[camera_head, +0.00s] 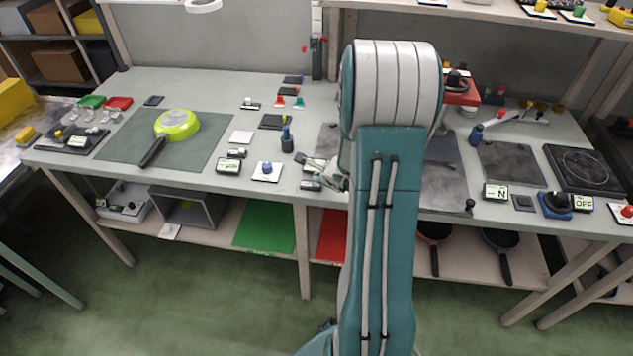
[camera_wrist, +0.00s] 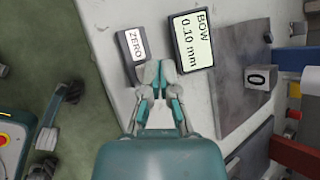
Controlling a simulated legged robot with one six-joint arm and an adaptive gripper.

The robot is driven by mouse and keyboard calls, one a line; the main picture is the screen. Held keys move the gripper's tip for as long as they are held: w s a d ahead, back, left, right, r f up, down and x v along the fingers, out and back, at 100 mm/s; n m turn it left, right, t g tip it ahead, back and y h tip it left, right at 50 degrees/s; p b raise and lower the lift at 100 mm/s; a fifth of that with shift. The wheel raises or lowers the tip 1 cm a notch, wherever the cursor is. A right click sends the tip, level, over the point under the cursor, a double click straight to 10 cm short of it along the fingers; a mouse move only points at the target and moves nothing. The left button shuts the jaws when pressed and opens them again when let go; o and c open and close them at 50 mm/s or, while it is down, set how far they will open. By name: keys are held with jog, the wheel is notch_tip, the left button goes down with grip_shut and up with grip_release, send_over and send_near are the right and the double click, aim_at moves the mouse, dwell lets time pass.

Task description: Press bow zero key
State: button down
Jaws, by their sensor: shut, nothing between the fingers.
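The zero key (camera_wrist: 137,45) is a small dark block with a white "ZERO" label, at the upper left in the wrist view. The bow display (camera_wrist: 190,38) beside it reads "BOW 0.10 mm". My gripper (camera_wrist: 157,72) is shut and empty, its tips pointing at the gap between key and display, close to the key's lower edge. I cannot tell whether it touches the key. In the head view, my gripper (camera_head: 336,176) is partly hidden by my arm, near the small zero key (camera_head: 311,185) at the table's front edge.
A green pan (camera_head: 178,124) rests on a dark mat (camera_head: 203,152) at the left. A white button pad (camera_head: 267,172) stands left of the key.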

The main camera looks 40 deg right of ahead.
jog(key=shift+f, duration=0.5)
dwell(0.7)
jog(key=shift+r, duration=0.95)
jog(key=shift+r, duration=2.5)
